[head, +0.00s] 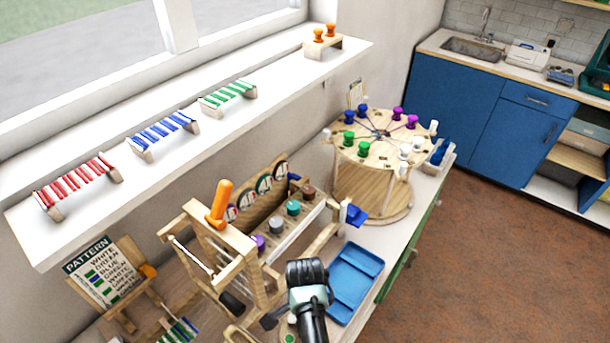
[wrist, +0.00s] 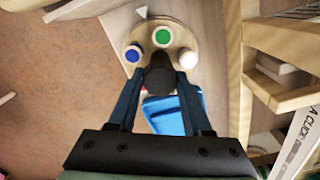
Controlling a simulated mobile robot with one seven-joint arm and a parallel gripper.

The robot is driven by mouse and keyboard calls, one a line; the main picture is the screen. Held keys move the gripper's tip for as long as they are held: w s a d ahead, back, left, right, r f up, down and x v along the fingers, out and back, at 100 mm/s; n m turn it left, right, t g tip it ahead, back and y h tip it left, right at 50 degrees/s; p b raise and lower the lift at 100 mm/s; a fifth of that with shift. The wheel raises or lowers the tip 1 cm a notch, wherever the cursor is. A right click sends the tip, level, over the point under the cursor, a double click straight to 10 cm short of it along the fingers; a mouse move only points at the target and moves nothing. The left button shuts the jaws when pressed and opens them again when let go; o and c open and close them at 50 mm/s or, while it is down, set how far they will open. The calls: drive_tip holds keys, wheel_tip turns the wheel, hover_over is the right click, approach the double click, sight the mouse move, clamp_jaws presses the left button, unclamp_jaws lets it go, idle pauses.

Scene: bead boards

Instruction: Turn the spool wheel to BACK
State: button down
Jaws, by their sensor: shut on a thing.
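The spool wheel (wrist: 184,42) is a round pale wooden disc with a green spot (wrist: 163,36), a blue spot (wrist: 133,53) and a white spot (wrist: 188,56). A dark knob (wrist: 158,75) stands at its near part. My gripper (wrist: 158,82) has one finger on each side of the knob and is shut on it. A small white pointer (wrist: 141,12) shows at the wheel's far edge, between the blue and green spots. In the head view my arm hides most of the wheel; a green spot (head: 289,338) shows beside it. I cannot read a BACK mark.
A blue tray (head: 353,282) lies right of my arm. A wooden frame with an orange handle (head: 220,203) stands to the left. A round peg stand (head: 368,150) is farther back. A pattern card (head: 105,270) stands at lower left.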

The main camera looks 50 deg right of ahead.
drive_tip(key=n+p, duration=0.1)
drive_tip(key=n, duration=0.3)
drive_tip(key=shift+n, duration=0.3)
drive_tip(key=n, duration=0.3)
drive_tip(key=shift+n, duration=0.4)
drive_tip(key=n+p, duration=0.1)
drive_tip(key=n, duration=0.3)
drive_tip(key=shift+w, duration=0.1)
drive_tip(key=n, duration=0.8)
drive_tip(key=shift+n, duration=0.3)
drive_tip(key=n, duration=0.4)
drive_tip(key=shift+p, duration=0.35)
drive_tip(key=n, duration=0.5)
drive_tip(key=shift+n, duration=1.9)
